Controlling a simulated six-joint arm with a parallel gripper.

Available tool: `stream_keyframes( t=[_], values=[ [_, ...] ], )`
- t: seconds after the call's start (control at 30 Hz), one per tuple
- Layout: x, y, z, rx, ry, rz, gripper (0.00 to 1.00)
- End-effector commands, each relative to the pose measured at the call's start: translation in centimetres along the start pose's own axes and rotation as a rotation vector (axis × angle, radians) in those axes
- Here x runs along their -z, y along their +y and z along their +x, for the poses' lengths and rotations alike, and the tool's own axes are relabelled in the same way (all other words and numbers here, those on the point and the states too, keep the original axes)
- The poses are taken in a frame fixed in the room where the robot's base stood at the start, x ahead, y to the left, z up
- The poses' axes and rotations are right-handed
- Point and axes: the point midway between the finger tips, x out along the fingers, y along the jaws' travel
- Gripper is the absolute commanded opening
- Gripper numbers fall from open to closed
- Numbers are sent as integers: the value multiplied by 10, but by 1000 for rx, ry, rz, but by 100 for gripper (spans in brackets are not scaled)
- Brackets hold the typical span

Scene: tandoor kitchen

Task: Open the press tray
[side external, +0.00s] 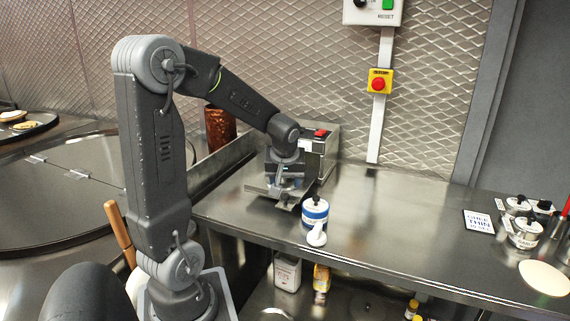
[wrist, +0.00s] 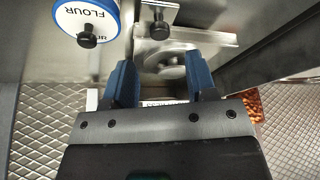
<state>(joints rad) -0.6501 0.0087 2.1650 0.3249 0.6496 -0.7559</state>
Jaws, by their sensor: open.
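The press (side external: 318,150), a grey box with a red top button, stands on the steel counter against the wall. Its press tray appears to be the flat metal plate (side external: 262,189) low in front of it, partly hidden by my gripper (side external: 284,190). In the wrist view, a pale square plate (wrist: 215,39) with a round metal boss lies beyond and between the blue fingers of my gripper (wrist: 161,82). A small metal bracket with a black knob (wrist: 155,30) sits at that plate's edge. My gripper is open, pointing down, with nothing seen held. Contact with the tray cannot be told.
A copper-coloured pot (side external: 220,128) stands behind. The counter's middle right (side external: 400,215) is clear.

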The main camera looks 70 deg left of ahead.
Motion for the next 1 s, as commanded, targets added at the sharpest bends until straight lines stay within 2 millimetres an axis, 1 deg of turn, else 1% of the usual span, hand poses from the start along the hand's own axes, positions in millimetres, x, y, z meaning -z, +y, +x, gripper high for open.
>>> stream_keyframes(
  t=[0.03,0.2,0.3,0.4,0.53,0.93,1.0],
  values=[
    [1,1,-14,-4,6,0,52],
    [1,1,-47,-4,4,0,52],
    [0,0,-61,-2,2,0,52],
    [0,0,-70,-1,1,0,52],
    [0,0,-75,-1,0,1,52],
    [0,0,-75,-1,-1,1,52],
    [-5,3,-79,-12,1,24,52]
  ],
)
